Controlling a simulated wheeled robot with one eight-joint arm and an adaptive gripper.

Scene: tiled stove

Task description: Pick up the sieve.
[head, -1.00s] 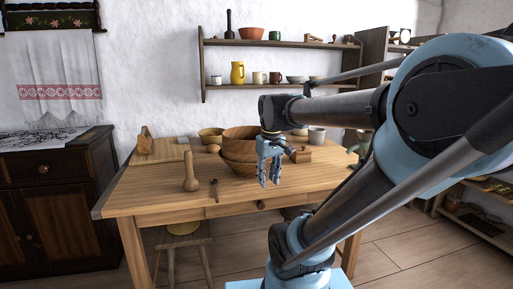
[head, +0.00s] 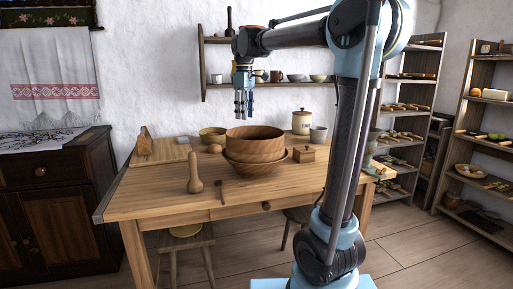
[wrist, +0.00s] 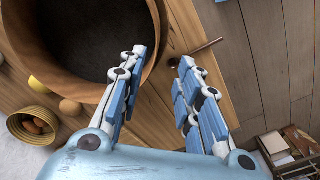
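I take the sieve (head: 255,142) to be the deep round wooden hoop on the table. It sits on or in a wider wooden bowl (head: 258,165); whether it rests on the bowl's rim or floor is hidden. In the wrist view its thick hoop (wrist: 153,50) fills the upper left, with a dark inside. My gripper (head: 243,112) hangs fingers down, well above the sieve and apart from it. In the wrist view my gripper (wrist: 160,75) is open, its two fingers spread with nothing between them.
A small wooden box (head: 304,154), a lidded crock (head: 301,122) and a grey cup (head: 318,134) stand right. A wall shelf (head: 290,84) is behind my gripper. The table's (head: 150,200) front left is clear.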

